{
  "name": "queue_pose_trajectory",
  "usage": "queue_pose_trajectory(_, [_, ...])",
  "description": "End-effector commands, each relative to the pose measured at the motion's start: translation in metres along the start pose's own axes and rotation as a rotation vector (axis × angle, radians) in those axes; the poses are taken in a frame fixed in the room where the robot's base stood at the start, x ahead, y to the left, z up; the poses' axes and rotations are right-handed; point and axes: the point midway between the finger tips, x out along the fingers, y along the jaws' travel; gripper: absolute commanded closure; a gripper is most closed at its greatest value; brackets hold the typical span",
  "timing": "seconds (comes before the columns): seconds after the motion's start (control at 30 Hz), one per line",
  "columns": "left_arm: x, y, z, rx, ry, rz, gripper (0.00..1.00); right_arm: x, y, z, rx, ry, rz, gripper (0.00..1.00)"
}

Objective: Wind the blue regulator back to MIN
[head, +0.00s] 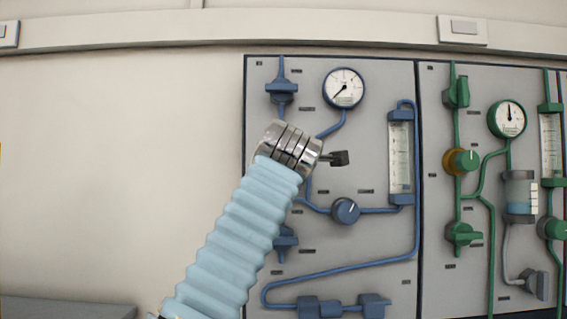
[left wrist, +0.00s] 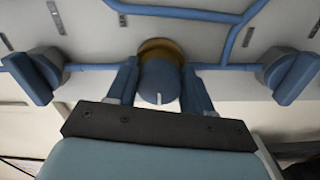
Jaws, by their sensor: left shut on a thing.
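The blue regulator (left wrist: 158,76) is a round blue knob with a brass collar behind it. It sits between the two fingers of my left gripper (left wrist: 160,88) in the left wrist view, and the gripper is shut on it. A white mark on the knob points toward the bottom of that view. In the head view my left gripper (head: 318,154) is at the blue panel and hides the regulator. The blue gauge (head: 343,88) above has its needle toward the lower left. A MIN marking cannot be read. My right gripper is not in view.
The blue panel (head: 350,235) also carries an upper blue valve (head: 282,88), a lower blue knob (head: 345,211) and a flow tube (head: 401,157). Blue handles (left wrist: 30,76) and (left wrist: 290,76) flank my fingers. A green panel (head: 480,285) stands to the right. The left wall is bare.

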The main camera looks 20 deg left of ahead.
Motion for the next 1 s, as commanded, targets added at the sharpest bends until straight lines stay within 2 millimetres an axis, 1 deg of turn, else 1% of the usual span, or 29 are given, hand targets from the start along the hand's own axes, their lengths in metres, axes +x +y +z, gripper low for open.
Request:
queue_pose_trajectory(0.4, [0.001, -0.002, 0.002, -0.006, -0.002, -0.005, 0.80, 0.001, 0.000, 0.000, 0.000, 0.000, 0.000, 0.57])
queue_pose_trajectory(0.43, [0.001, -0.002, 0.002, -0.006, -0.002, -0.005, 0.48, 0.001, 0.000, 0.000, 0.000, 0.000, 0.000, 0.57])
queue_pose_trajectory(0.57, [0.001, -0.002, 0.002, -0.006, -0.002, -0.004, 0.28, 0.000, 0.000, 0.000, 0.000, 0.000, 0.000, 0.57])
queue_pose_trajectory(0.6, [0.001, -0.002, 0.002, -0.006, -0.002, -0.003, 0.26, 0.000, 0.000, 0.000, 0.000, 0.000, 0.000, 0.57])
queue_pose_trajectory(0.87, [-0.001, -0.001, 0.001, -0.006, -0.001, -0.001, 0.26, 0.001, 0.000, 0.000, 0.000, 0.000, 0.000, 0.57])
queue_pose_trajectory(0.97, [-0.008, -0.002, 0.001, -0.007, -0.002, 0.001, 0.26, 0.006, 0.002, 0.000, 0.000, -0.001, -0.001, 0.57])
queue_pose_trajectory(1.0, [-0.013, -0.003, 0.002, -0.008, -0.003, 0.002, 0.26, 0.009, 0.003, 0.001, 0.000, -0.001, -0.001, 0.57])
